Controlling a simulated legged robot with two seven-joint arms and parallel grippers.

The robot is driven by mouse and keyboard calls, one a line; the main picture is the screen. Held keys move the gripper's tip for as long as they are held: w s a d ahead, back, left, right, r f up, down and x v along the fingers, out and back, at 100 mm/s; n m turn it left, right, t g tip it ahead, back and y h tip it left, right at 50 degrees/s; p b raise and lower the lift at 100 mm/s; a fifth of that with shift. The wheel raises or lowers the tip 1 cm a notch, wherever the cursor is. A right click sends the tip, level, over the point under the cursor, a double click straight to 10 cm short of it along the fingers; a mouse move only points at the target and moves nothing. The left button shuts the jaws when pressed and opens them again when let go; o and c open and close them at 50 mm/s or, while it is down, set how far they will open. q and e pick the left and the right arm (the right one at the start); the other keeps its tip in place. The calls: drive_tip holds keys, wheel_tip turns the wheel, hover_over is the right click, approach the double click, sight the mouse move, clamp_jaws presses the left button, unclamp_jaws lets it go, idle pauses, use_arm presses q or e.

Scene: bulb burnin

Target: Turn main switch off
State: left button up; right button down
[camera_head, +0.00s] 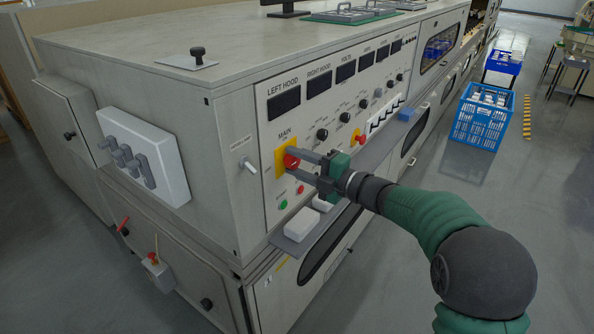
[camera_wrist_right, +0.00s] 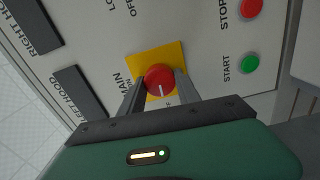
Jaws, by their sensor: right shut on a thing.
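The main switch is a red round knob (camera_head: 291,160) on a yellow plate (camera_head: 280,164) at the lower left of the control panel, below the word MAIN. My right gripper (camera_head: 296,162) reaches it from the right, its two fingers on either side of the knob. In the right wrist view the red knob (camera_wrist_right: 160,79) sits between the fingertips (camera_wrist_right: 158,82), with a white line on its face pointing down toward the gripper. The yellow plate (camera_wrist_right: 145,60) shows behind it. The gripper is shut on the knob. My left gripper is not in view.
A green start button (camera_wrist_right: 250,64) and red stop button (camera_wrist_right: 250,8) lie close by the switch. A ledge with a white box (camera_head: 301,224) juts out below the panel. A grey box with levers (camera_head: 145,160) is on the left side. Blue crates (camera_head: 483,115) stand on the floor at right.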

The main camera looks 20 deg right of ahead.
drive_tip(key=shift+a+f+n+b, duration=0.1)
drive_tip(key=shift+f+n+b, duration=0.1)
drive_tip(key=shift+n+b, duration=0.15)
idle(0.3)
drive_tip(key=c, duration=0.9)
unclamp_jaws()
drive_tip(key=shift+o, duration=0.2)
drive_tip(key=shift+r, duration=0.1)
drive_tip(key=shift+s+d, duration=0.2)
drive_tip(key=shift+d, duration=0.05)
drive_tip(key=p+v, duration=0.3)
drive_tip(key=v, duration=1.3)
